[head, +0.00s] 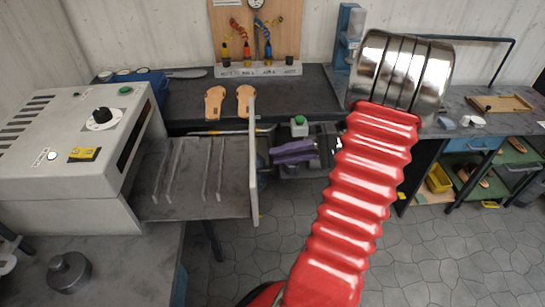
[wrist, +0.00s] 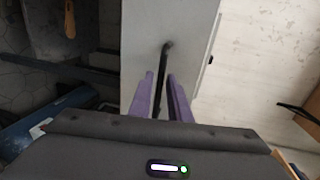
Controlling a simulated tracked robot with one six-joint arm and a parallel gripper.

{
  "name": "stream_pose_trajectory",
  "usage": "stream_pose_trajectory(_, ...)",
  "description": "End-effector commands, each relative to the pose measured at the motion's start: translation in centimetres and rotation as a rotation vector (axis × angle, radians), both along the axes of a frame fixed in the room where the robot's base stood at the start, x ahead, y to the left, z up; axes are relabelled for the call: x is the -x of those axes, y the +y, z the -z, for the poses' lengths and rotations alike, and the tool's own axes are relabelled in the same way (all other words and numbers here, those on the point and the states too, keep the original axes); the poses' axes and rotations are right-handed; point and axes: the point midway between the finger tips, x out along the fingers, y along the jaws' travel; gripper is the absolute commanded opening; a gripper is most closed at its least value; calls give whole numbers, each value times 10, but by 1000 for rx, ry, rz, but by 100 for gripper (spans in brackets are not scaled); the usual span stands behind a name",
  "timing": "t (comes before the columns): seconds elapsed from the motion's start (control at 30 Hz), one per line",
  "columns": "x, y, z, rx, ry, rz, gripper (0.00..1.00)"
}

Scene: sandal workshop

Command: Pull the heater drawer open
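The heater (head: 75,150) is a pale grey box at the left with a black knob and a green button. Its drawer (head: 185,185) stands well out to the right, showing a grey ribbed tray and a pale front panel (head: 253,165). My gripper (head: 275,155) is beside the outer face of that panel. In the wrist view its purple fingers (wrist: 161,80) straddle the dark handle (wrist: 167,48) on the pale panel (wrist: 190,40), close together with the bar between them. The handle's lower part is partly hidden by the fingers.
Two tan soles (head: 215,102) lie on the dark back bench (head: 305,95), behind the drawer. A tool board (head: 255,30) stands at the wall. A round grey weight (head: 69,272) is on the front left bench. Open tiled floor (head: 440,265) lies at the right.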

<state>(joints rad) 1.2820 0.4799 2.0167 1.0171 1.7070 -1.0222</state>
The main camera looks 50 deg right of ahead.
Motion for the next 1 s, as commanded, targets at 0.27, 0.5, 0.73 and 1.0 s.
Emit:
stream_pose_trajectory(0.27, 33, -36, -9, 0, 2, 2, 17)
stream_pose_trajectory(0.5, 59, -64, -16, 0, 1, 0, 17)
stream_pose_trajectory(0.73, 70, -75, -20, -2, 3, -1, 17)
stream_pose_trajectory(1.0, 70, -75, -20, -2, 3, -1, 17)
